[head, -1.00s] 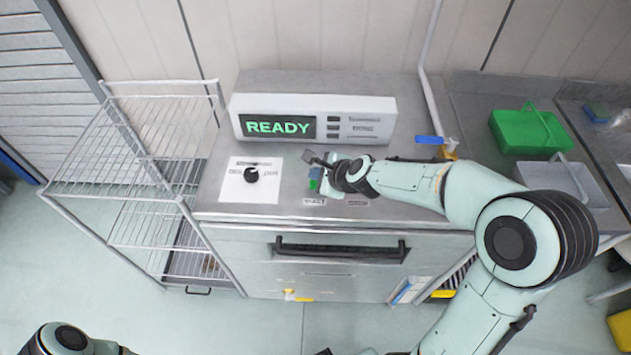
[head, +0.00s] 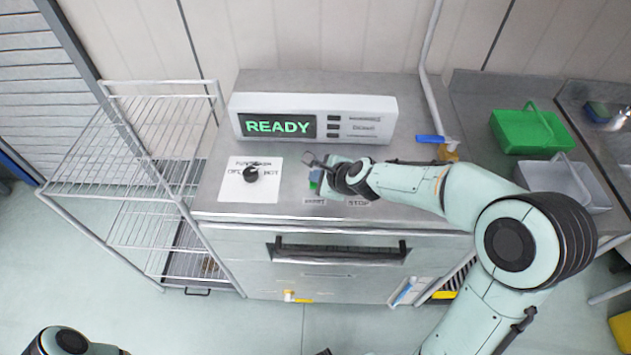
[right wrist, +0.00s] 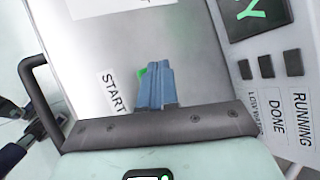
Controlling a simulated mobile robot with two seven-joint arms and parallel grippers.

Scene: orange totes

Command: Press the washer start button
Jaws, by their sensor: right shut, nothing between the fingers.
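The washer (head: 215,200) has a grey metal top and a lit panel (head: 277,126) reading READY. The green start button (head: 313,185) is on the top, left of the STOP label, and is mostly hidden by my right gripper (head: 319,177). In the right wrist view the START label (right wrist: 115,93) lies left of the blue fingertips (right wrist: 155,84). These are shut together with nothing between them. A sliver of the green button (right wrist: 142,72) shows beside the tips. I cannot tell whether they touch it. My left gripper is not in view.
A dial (head: 252,174) on a white plate sits left of the button. A wire rack (head: 140,170) stands left of the washer. A blue-handled valve (head: 430,139) and pipe are at the right, with a green basket (head: 527,132) and a grey basket (head: 560,182) beyond.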

